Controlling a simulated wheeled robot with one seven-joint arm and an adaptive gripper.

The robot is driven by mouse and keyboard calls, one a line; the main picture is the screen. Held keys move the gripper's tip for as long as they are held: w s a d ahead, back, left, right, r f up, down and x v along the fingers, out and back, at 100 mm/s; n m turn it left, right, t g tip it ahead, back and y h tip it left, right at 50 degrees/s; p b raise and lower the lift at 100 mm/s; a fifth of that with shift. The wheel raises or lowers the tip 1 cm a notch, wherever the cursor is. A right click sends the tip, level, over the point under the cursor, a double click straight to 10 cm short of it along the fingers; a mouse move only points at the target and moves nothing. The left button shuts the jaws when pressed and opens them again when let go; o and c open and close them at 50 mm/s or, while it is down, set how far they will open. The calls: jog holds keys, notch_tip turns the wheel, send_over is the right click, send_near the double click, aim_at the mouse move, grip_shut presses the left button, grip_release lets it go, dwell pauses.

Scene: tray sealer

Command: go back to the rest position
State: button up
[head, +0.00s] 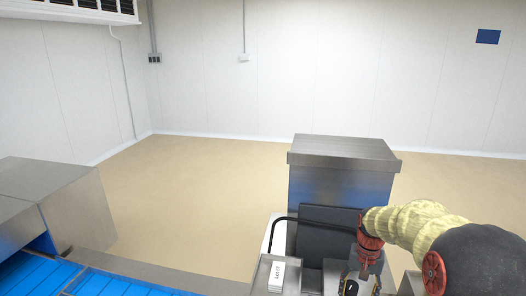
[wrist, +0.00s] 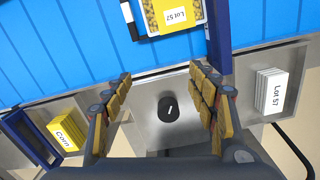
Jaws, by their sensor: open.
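My gripper (wrist: 160,76) is open and empty in the wrist view, its two padded fingers spread apart. Between and beyond them, a black round knob with a white mark (wrist: 168,108) sits on a steel surface (wrist: 145,105); I cannot tell the gap between fingers and knob. In the head view my gripper (head: 358,284) is at the bottom right, partly cut off by the picture's edge, in front of the steel cabinet (head: 340,180).
A blue conveyor (wrist: 70,50) carries a yellow-filled tray labelled Lot 57 (wrist: 178,16). A yellow Corn stack (wrist: 66,134) lies left, beside a blue frame (wrist: 28,140). A white Lot 57 stack (wrist: 270,90) stands right, also in the head view (head: 277,275). Floor behind is clear.

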jog(key=s+a+r+n+t+b, duration=0.1)
jog(key=s+a+t+b, duration=0.1)
jog(key=s, duration=0.7)
jog(key=s+a+r+n+t+b, duration=0.2)
jog(key=s+a+b, duration=0.2)
jog(key=s, duration=0.5)
jog(key=s+a+r+n+t+b, duration=0.1)
jog(key=s+a+b, duration=0.3)
jog(key=s, duration=0.6)
jog(key=shift+r+n+t+b, duration=0.4)
jog(key=shift+r+t+b, duration=0.1)
jog(key=shift+r, duration=0.1)
jog(key=shift+w+a+r, duration=0.1)
